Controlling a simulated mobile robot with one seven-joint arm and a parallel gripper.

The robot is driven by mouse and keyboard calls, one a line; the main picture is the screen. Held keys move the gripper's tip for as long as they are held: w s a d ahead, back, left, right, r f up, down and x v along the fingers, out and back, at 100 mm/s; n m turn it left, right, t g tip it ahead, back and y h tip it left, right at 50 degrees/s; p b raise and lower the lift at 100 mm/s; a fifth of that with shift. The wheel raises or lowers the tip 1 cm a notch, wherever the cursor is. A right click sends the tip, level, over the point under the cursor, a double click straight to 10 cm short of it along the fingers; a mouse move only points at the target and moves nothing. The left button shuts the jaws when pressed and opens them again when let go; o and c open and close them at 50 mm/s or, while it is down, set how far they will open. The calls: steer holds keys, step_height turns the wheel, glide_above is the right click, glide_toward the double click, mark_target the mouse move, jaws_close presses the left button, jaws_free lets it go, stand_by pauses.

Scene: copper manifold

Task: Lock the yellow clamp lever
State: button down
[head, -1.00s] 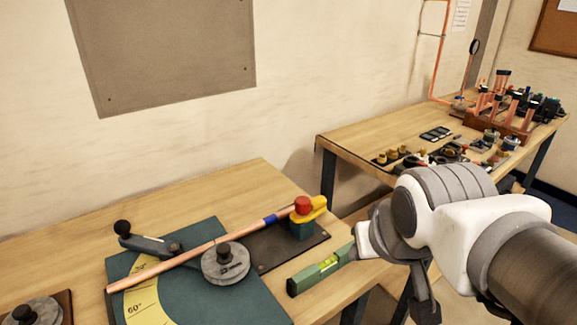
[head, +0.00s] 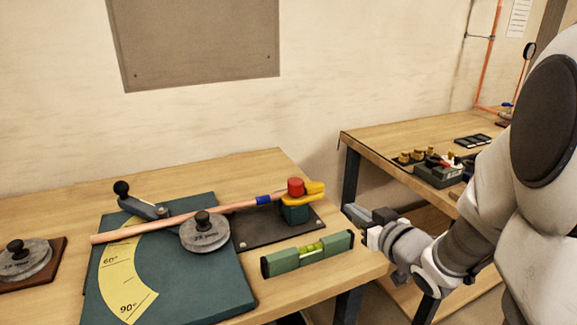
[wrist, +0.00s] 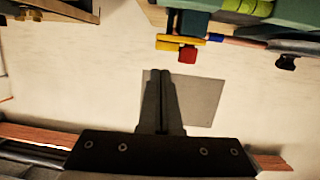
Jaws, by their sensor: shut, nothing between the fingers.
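The yellow clamp lever (head: 314,190) sits on top of a teal clamp block (head: 295,214) with a red knob (head: 295,187) beside it. A copper pipe (head: 180,220) with a blue band runs from the clamp leftward across the teal bending plate (head: 215,285). My gripper (head: 347,209) is shut and empty, right of the clamp and apart from it, near the bench's right edge. In the wrist view my gripper (wrist: 161,75) shows closed fingers. There the yellow lever (wrist: 172,39) and red knob (wrist: 187,56) appear upside down, beyond the fingertips.
A green spirit level (head: 308,252) lies in front of the clamp, near the bench's right edge. A round grey former (head: 205,232) with a black knob stands on the plate. A second bench (head: 385,155) with fittings is behind my arm at right. The wall is behind the clamp.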

steer(key=b, duration=0.2)
glide_toward(316, 187)
steer(key=shift+y, duration=0.4)
steer(key=x, duration=0.7)
steer(key=shift+d+f, duration=0.15)
steer(key=shift+d, duration=0.1)
